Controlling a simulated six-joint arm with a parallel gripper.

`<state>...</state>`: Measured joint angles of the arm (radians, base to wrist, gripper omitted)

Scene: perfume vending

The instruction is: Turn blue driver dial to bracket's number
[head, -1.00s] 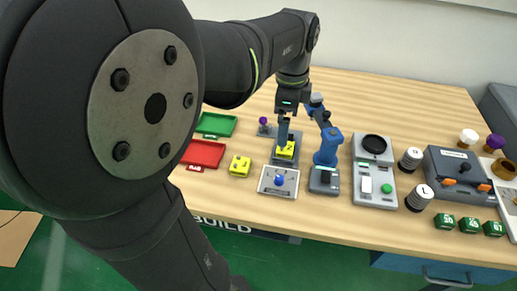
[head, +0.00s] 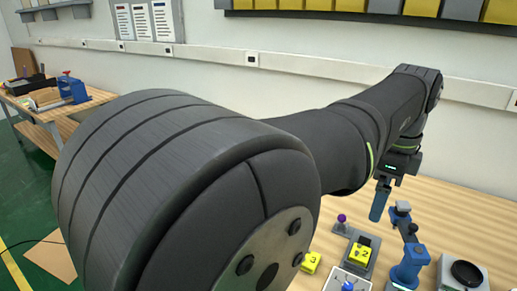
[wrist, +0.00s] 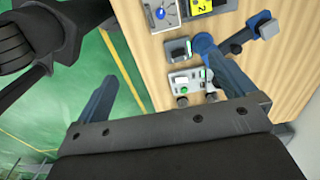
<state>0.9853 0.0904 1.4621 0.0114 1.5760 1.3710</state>
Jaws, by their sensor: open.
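The blue driver (head: 411,256) stands upright on the bench right of the bracket fixture, its arm leaning up and left. In the wrist view the blue driver (wrist: 207,46) shows from above, partly beside the right finger. Its dial and setting cannot be made out. A yellow bracket (head: 360,255) marked 2 sits in a grey fixture; the yellow bracket (wrist: 202,8) is cut by the top edge of the wrist view. My gripper (head: 380,204) hangs above the bench near the fixture and driver. In the wrist view my gripper (wrist: 165,95) is open with nothing between its fingers.
A yellow block (head: 310,262) marked 3 lies left of the fixture. A plate with a blue knob (head: 347,284) is in front. A purple knob (head: 342,218) stands behind left. A grey device with a black disc (head: 467,272) is right of the driver.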

